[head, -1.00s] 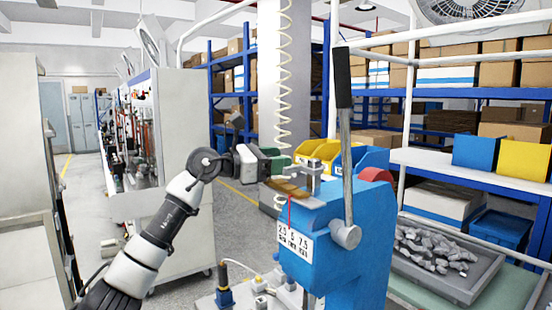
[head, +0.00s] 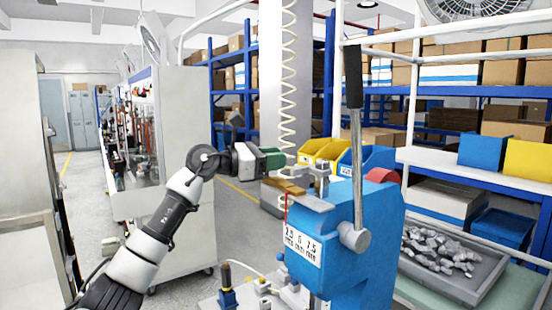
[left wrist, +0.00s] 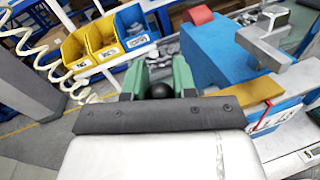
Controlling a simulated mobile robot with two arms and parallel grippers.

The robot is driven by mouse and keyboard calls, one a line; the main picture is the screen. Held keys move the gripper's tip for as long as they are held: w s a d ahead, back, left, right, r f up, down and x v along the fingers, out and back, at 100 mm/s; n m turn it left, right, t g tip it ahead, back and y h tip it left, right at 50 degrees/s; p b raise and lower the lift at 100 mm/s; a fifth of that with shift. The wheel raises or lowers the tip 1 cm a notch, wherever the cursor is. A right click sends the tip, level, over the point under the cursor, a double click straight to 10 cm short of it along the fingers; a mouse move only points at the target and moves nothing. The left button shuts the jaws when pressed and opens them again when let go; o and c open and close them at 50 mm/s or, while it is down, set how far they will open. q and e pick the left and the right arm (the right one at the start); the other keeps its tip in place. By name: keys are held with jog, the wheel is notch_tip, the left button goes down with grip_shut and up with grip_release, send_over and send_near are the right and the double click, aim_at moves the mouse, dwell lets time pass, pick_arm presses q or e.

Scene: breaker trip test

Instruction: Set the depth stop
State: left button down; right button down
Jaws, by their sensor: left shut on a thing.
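The blue press (head: 355,240) stands at the centre right, with a white scale plate (head: 303,245) marked 2.5, 5 and 7.5. A brass-coloured slide bar (head: 284,186) lies on its top, with a thin red pointer (head: 286,208) hanging near the 2.5 end. In the left wrist view the bar (left wrist: 246,98) and pointer (left wrist: 262,122) show to the right of my fingers. The knob's joint with the bar is hidden.
The press's long lever (head: 354,150) stands upright at its right. Yellow bins (head: 322,150) and a blue bin (head: 366,159) sit behind. A tray of grey parts (head: 440,252) is at the right. Small fixtures (head: 265,290) stand in front of the press.

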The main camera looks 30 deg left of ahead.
pick_arm(q)
jog(key=shift+a+r+y, duration=0.1)
jog(key=shift+r+y, duration=0.1)
jog(key=shift+y, duration=0.1)
jog(key=c, duration=1.1)
grip_release()
jog(key=shift+a, duration=0.1)
jog(key=shift+o, duration=1)
jog(key=shift+a+f, duration=0.15)
